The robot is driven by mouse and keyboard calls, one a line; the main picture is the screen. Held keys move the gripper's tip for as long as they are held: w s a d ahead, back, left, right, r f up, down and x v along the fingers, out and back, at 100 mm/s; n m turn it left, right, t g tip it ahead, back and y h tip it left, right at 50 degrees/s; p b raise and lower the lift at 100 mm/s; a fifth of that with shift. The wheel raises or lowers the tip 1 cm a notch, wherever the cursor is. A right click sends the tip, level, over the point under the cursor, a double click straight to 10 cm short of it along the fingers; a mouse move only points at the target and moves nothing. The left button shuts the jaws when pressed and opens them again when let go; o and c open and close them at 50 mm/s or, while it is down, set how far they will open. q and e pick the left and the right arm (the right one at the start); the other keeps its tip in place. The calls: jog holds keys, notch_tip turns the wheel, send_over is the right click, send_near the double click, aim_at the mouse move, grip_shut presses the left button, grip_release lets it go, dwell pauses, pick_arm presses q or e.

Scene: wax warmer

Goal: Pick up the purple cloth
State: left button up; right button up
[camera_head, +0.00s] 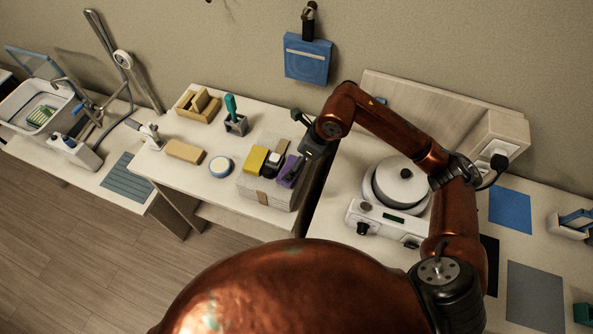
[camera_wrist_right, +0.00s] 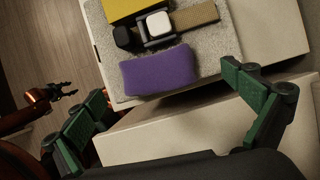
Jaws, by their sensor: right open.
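The purple cloth (camera_head: 287,168) lies at the right side of the grey towel-like pad (camera_head: 256,190) on the middle table. It is a folded purple block in the right wrist view (camera_wrist_right: 160,72). My right gripper (camera_head: 302,155) is beside and above the cloth. In the right wrist view its green fingers are wide apart (camera_wrist_right: 163,88), one on each side below the cloth, with nothing between them. The cloth is apart from both fingers there. My left gripper (camera_wrist_right: 65,92) shows only in the right wrist view, at the left edge, with its fingers apart and empty.
A yellow block (camera_head: 256,158) and a black-and-white item with a tan strap (camera_wrist_right: 158,24) sit close beside the cloth. A wax warmer (camera_head: 397,185) stands on the right table. A gap separates the two tables. A round blue-and-white tin (camera_head: 221,166) is left of the pad.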

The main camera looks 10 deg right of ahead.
jog(key=x, duration=0.2)
jog(key=s+p+x, duration=0.1)
jog(key=x, duration=0.2)
jog(key=shift+a+f, duration=0.15)
jog(key=shift+f, duration=0.05)
jog(key=shift+w+f, duration=0.15)
jog(key=shift+f, duration=0.2)
jog(key=c, duration=1.3)
jog(key=shift+r, duration=0.15)
